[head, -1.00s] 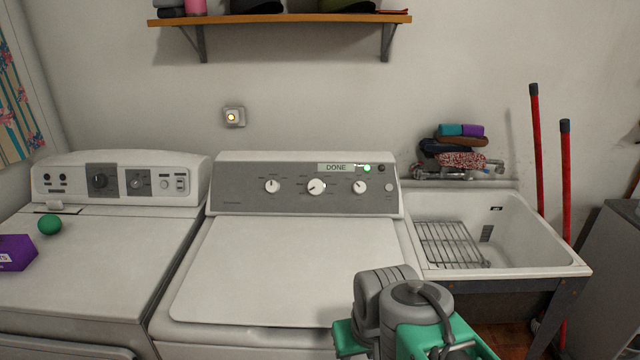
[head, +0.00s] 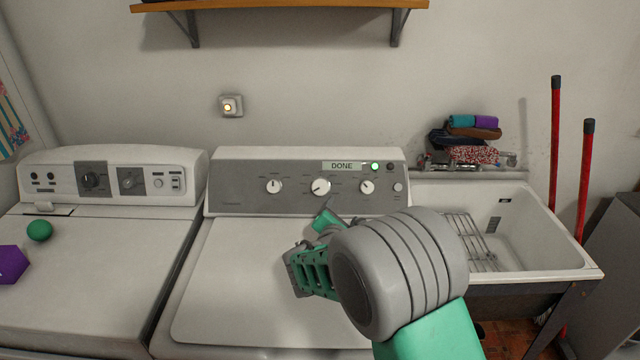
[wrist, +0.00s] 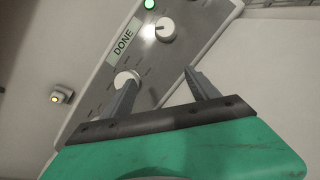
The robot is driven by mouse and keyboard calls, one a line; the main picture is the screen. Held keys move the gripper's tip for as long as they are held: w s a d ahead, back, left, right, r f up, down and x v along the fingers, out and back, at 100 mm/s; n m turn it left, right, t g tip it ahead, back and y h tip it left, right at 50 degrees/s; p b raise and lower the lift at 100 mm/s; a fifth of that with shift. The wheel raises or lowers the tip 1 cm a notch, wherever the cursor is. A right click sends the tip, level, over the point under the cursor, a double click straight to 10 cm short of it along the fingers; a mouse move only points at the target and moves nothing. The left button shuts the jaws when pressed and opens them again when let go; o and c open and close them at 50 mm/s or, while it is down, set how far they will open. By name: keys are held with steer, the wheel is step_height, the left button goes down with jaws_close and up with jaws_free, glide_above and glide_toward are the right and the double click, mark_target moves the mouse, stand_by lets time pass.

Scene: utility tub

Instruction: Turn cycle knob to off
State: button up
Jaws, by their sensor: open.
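The washer's control panel (head: 235,200) carries three white knobs in a row. In the wrist view the knob (wrist: 124,76) is partly hidden behind one finger. My gripper (wrist: 161,76) is open and empty, its fingers pointing at the panel. The knob lies toward the left finger, not centred between the fingers. I cannot tell whether that finger touches it.
A left knob (head: 273,186) is on the same panel. The washer lid (head: 250,280) is clear. A dryer (head: 100,260) stands left, a utility tub (head: 540,240) right.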

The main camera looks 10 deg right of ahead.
mark_target(320, 188)
steer(key=w+a+n+t, duration=0.1)
steer(key=a+n, duration=0.1)
steer(key=n, duration=0.1)
steer(key=w+a+n+t+y, duration=0.1)
steer(key=n, duration=0.2)
steer(key=w+a+n+t, duration=0.1)
steer(key=a+n, duration=0.1)
steer(key=n, duration=0.2)
steer(key=shift+a+r+t+y+p, duration=0.3)
steer(key=shift+y+p, duration=0.1)
steer(key=shift+w, duration=0.25)
steer(key=p+x, duration=0.2)
steer(key=x, duration=0.5)
steer(key=shift+c, duration=0.6)
steer(key=c, duration=1.2)
steer(key=shift+c, duration=0.2)
